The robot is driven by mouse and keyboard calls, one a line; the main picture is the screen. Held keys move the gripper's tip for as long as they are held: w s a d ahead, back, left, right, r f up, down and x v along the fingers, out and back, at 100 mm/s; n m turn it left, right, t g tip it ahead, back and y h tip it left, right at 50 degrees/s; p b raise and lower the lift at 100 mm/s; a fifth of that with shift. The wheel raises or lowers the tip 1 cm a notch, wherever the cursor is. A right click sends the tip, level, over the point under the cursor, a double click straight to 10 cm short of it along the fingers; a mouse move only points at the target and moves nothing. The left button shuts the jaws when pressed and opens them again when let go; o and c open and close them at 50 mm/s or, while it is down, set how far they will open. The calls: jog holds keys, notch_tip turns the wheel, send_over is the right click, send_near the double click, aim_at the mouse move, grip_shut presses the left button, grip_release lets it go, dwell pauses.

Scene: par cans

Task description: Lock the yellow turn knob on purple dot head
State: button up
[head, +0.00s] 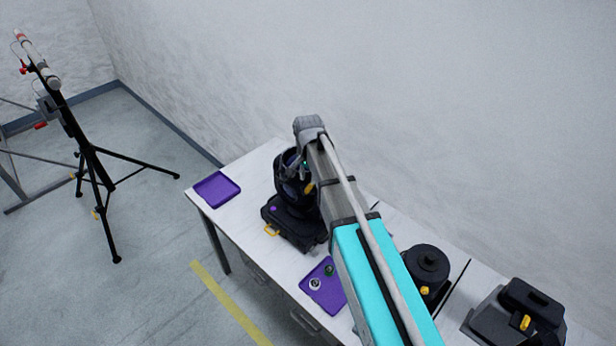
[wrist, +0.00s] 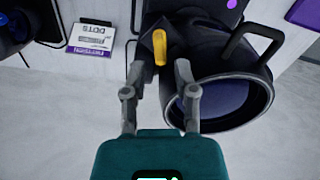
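The purple dot head is a black stage light (head: 284,172) on the table, with a purple dot (head: 273,209) on its base. In the wrist view its round barrel (wrist: 262,95) and the purple dot (wrist: 231,4) show at the right. The yellow turn knob (wrist: 159,47) sticks out of a dark bracket beside the barrel and points down in the picture. It also shows in the head view (head: 309,188). My gripper (wrist: 160,67) is open, its fingertips on either side of the knob's lower end. I cannot tell whether they touch it.
A purple tray (head: 217,189) lies at the table's left end, and another (head: 318,300) with small items lies in front. More black lights (head: 428,268) with yellow knobs stand to the right. A card (wrist: 90,38) lies on the table. A wall runs behind.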

aim_at(308, 186)
jog(key=shift+f+b, duration=1.85)
jog(key=shift+f, duration=0.4)
grip_shut()
